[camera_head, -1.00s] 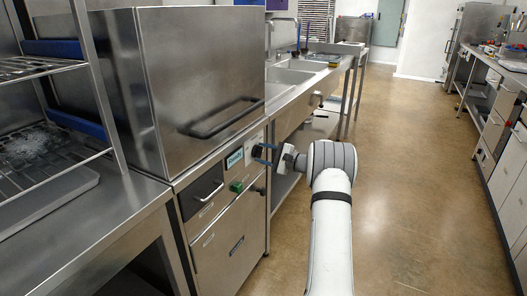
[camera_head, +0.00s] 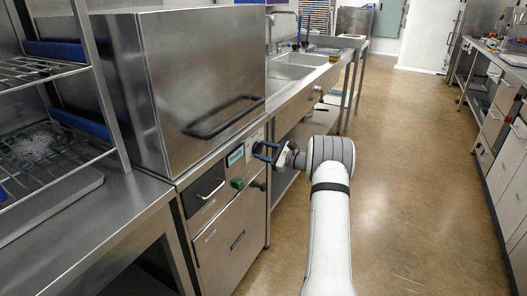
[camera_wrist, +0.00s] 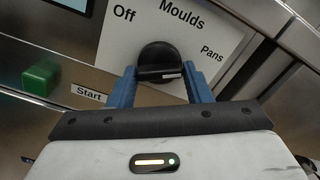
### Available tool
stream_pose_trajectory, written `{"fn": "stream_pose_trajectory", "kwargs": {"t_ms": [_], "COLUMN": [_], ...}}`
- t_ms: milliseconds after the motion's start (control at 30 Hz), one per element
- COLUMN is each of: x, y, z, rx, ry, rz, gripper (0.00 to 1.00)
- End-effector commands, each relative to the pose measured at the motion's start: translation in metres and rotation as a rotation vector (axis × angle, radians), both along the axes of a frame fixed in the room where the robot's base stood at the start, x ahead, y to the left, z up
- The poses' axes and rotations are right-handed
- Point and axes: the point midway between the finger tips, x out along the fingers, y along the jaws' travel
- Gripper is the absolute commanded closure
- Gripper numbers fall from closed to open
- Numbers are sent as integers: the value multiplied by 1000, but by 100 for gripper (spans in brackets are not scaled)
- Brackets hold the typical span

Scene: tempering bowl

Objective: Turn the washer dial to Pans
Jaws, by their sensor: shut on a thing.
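The washer dial (camera_wrist: 157,55) is a black round knob with a raised grip bar, on a white label plate (camera_wrist: 105,45) in the wrist view. The plate reads "Off" at left, "Moulds" at top and "Pans" at right. My gripper (camera_wrist: 160,82) has its two blue fingers on either side of the dial's grip bar, shut on it. The bar lies nearly level in the wrist view, with a small pale mark at its right end. In the head view my gripper (camera_head: 264,151) is at the washer's (camera_head: 208,85) front panel, where the dial is mostly hidden.
A green button (camera_wrist: 40,79) with a "Start" label is left of the dial. The washer hood has a dark bar handle (camera_head: 222,120). A sink counter (camera_head: 295,72) runs behind. The aisle floor (camera_head: 400,180) at right is clear.

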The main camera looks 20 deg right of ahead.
Motion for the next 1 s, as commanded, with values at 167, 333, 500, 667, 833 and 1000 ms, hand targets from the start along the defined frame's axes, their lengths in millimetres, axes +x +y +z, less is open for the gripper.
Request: {"fn": "stream_pose_trajectory", "kwargs": {"t_ms": [167,333,500,667,833,1000], "x": [-1,-1,-1,0,-4,-25], "y": [0,0,0,0,-4,-20], "z": [-4,-4,-3,-2,-1,0], "rx": [3,3,2,2,1,0], "ry": [8,8,4,3,2,3], "rz": [0,0,0,0,0,-2], "gripper": [78,52,38,36,36,36]}}
